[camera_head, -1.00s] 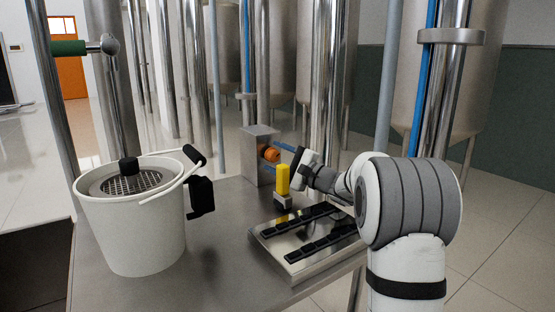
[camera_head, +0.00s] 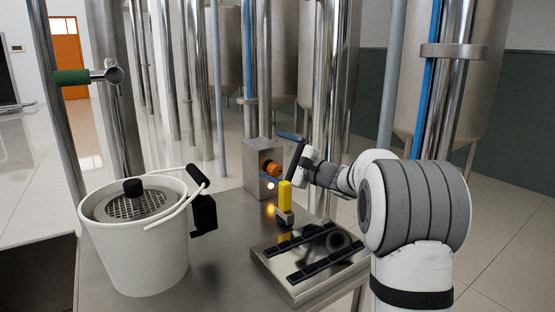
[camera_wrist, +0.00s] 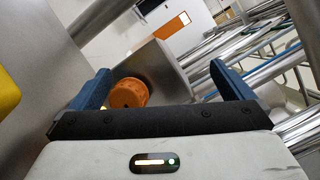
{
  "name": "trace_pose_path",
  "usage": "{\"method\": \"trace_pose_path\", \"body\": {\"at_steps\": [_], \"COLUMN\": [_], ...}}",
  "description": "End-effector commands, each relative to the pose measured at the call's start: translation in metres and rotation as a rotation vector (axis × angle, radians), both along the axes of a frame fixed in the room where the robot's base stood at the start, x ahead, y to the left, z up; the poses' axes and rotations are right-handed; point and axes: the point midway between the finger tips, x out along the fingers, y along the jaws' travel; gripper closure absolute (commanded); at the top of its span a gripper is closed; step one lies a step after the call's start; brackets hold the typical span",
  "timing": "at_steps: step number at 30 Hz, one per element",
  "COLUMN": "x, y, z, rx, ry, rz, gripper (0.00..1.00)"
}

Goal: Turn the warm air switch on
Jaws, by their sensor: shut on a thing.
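The warm air switch appears to be the orange knob (camera_head: 271,167) on the front of a grey metal box (camera_head: 256,172) at the back of the steel table. A small lamp (camera_head: 270,186) glows warm white low on that box. In the wrist view, the knob (camera_wrist: 128,93) sits near the left blue finger of my gripper (camera_wrist: 160,70).
A yellow-handled tool (camera_head: 285,196) stands just in front of the box. A tray with black strips (camera_head: 290,284) lies at the table's right front. A white bucket (camera_head: 140,255) with a grated lid stands left. Steel pipes rise behind the table.

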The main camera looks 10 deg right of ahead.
Motion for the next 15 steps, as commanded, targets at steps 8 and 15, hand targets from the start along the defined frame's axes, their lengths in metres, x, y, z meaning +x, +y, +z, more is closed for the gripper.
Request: {"method": "trace_pose_path", "body": {"at_steps": [8, 15], "x": [-0.003, -0.015], "y": [-0.004, -0.012], "z": [0.011, -0.002], "rx": [0.004, 0.002], "ry": [-0.013, -0.006], "rz": [-0.002, -0.003], "gripper": [0.44, 0.44]}}
